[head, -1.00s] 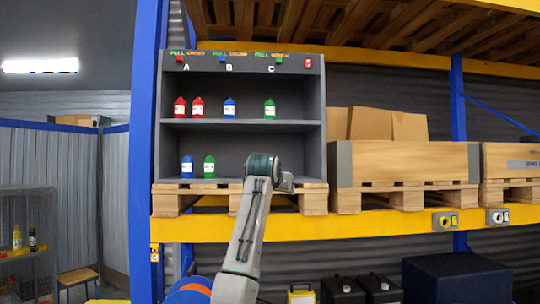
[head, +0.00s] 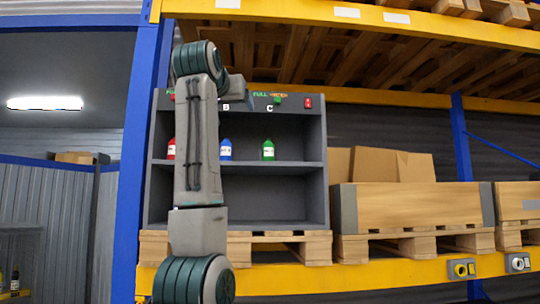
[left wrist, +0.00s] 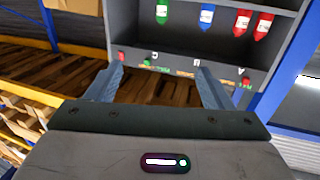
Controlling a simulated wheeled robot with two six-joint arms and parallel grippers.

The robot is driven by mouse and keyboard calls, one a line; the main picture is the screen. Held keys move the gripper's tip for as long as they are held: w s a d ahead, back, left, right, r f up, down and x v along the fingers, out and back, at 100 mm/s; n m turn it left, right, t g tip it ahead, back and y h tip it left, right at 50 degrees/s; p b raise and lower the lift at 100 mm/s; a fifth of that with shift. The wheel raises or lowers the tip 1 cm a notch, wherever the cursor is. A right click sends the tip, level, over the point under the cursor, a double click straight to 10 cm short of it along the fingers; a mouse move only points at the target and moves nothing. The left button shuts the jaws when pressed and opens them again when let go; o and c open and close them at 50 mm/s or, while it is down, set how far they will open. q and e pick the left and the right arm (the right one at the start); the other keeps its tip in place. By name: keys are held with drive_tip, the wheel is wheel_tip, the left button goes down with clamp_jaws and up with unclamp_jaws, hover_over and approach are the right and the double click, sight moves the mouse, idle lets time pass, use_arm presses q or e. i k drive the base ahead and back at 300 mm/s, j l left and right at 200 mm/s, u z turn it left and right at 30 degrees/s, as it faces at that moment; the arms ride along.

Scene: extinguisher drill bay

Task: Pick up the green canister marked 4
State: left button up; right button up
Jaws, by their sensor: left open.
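A green canister (head: 268,151) with a white label stands on the upper shelf of the grey cabinet, below the letter C. It also shows upside down in the left wrist view (left wrist: 161,13). Its number is too small to read. Another green canister, seen earlier on the lower shelf, is hidden behind my raised left arm. My left gripper (left wrist: 160,78) is open and empty, its fingers spread in front of the cabinet's lettered top panel, apart from the canisters. In the head view it is mostly hidden behind my arm. My right gripper is not in view.
A blue canister (head: 225,150) and a red canister (head: 171,149) stand left of the green one; two reds show in the left wrist view. The grey cabinet (head: 318,190) has side walls and a middle shelf. A blue post (head: 137,150) stands left, wooden crates (head: 415,207) right.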

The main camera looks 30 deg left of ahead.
sight(268, 147)
drive_tip(key=i+j, duration=0.2)
drive_tip(key=i, duration=0.2)
drive_tip(key=i+j, duration=0.2)
drive_tip(key=i, duration=0.2)
drive_tip(key=i+j, duration=0.15)
drive_tip(key=i, duration=0.3)
drive_tip(key=i+j, duration=0.2)
drive_tip(key=i, duration=0.2)
